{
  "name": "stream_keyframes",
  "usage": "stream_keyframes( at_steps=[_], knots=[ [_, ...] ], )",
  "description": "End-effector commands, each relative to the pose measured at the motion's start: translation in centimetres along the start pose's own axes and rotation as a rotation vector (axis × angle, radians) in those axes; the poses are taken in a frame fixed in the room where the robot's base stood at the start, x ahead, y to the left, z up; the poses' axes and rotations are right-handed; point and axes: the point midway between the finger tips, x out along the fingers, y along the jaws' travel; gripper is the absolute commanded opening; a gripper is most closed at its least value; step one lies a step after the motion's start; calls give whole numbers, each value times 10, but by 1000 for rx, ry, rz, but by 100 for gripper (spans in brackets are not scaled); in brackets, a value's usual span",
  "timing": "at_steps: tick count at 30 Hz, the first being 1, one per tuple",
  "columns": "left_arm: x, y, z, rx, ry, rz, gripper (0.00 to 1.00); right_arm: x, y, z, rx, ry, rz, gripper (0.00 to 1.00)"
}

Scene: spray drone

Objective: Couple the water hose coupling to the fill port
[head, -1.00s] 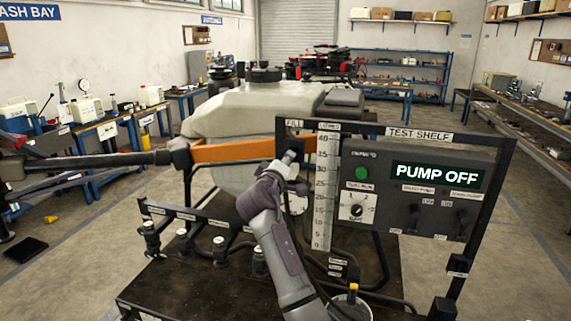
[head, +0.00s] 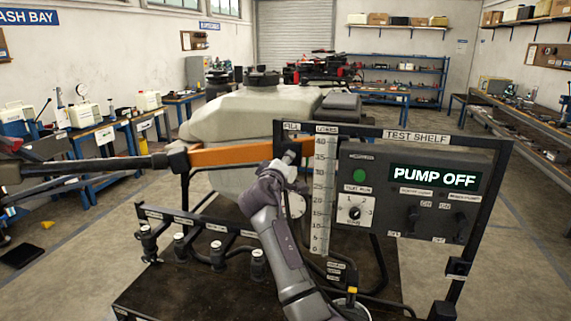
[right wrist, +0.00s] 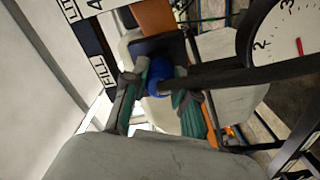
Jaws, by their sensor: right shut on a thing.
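My right gripper (head: 290,160) is at the upper left of the test shelf, just below the FILL label (head: 291,126). In the right wrist view its two green-padded fingers (right wrist: 165,95) are shut on the blue hose coupling (right wrist: 163,80). A dark block (right wrist: 156,48), perhaps the fill port, sits right against the coupling in that view. I cannot tell whether the two are joined. In the head view the coupling and port are mostly hidden by my gripper. My left gripper is not in view.
The test shelf panel (head: 410,158) reads PUMP OFF. A litre scale (head: 320,195) stands close right of my gripper. The drone's white tank (head: 250,112) and orange arm (head: 232,153) are behind. Several capped fittings (head: 216,252) line a low rail at left.

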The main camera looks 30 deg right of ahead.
Motion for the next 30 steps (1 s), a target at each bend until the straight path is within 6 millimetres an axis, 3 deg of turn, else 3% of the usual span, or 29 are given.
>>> stream_keyframes(
  at_steps=[8,9,13,23,30],
  knots=[
    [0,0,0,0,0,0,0,1,2,0,1,2,4,0],
    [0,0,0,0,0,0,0,1,2,0,1,2,4,34],
    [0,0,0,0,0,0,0,1,2,0,1,1,3,56],
    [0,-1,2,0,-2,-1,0,-1,0,0,0,1,1,57],
    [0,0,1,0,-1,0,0,-33,0,0,2,3,0,57]
  ],
)
